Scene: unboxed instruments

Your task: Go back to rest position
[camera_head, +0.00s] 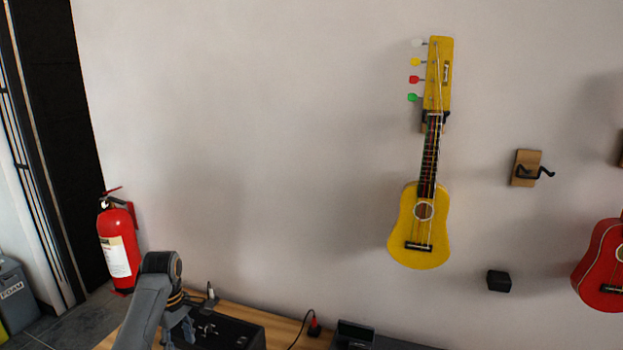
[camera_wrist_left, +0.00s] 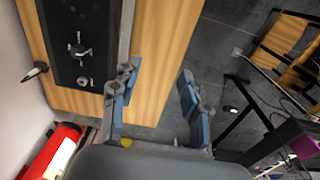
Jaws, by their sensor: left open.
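My left gripper (camera_head: 180,326) shows at the lower left of the head view, over the wooden table. In the left wrist view my left gripper (camera_wrist_left: 158,92) is open, with its two blue-padded fingers apart and nothing between them. Below it lie the wooden table (camera_wrist_left: 155,70) edge and the grey floor. A black case (camera_head: 228,330) with metal parts sits on the table beside the gripper; the case (camera_wrist_left: 82,35) also shows in the left wrist view. My right gripper is in neither view.
A yellow ukulele (camera_head: 419,235) hangs on the wall. An empty wall hook (camera_head: 526,168) is to its right, then a red ukulele (camera_head: 600,262). A red fire extinguisher (camera_head: 118,245) stands left of my arm. A cable (camera_head: 302,330) lies on the table.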

